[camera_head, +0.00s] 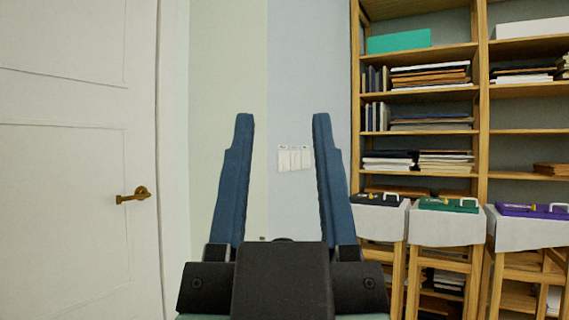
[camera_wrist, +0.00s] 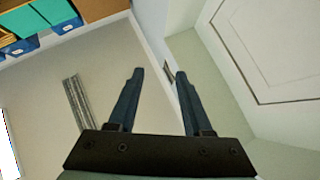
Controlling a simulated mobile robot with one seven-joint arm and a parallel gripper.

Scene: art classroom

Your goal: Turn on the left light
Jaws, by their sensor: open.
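A white light switch panel (camera_head: 294,158) is on the pale wall between the door and the shelves. It shows several narrow upright rockers side by side; whether any is on cannot be told. My gripper (camera_head: 283,115) is open, with its two blue fingers apart and nothing between them. In the head view the panel shows between the fingers, nearer the right one, and appears beyond them. In the wrist view my gripper (camera_wrist: 159,72) is also open; a small panel-like patch (camera_wrist: 168,72) shows between the fingertips, too small to make out. No contact with the panel is visible.
A white door (camera_head: 65,230) with a brass handle (camera_head: 134,195) is at left. A wooden shelf unit (camera_head: 483,150) with books and boxes stands at right. Several cases (camera_head: 448,205) rest on draped stands before it. The wall around the switches is bare.

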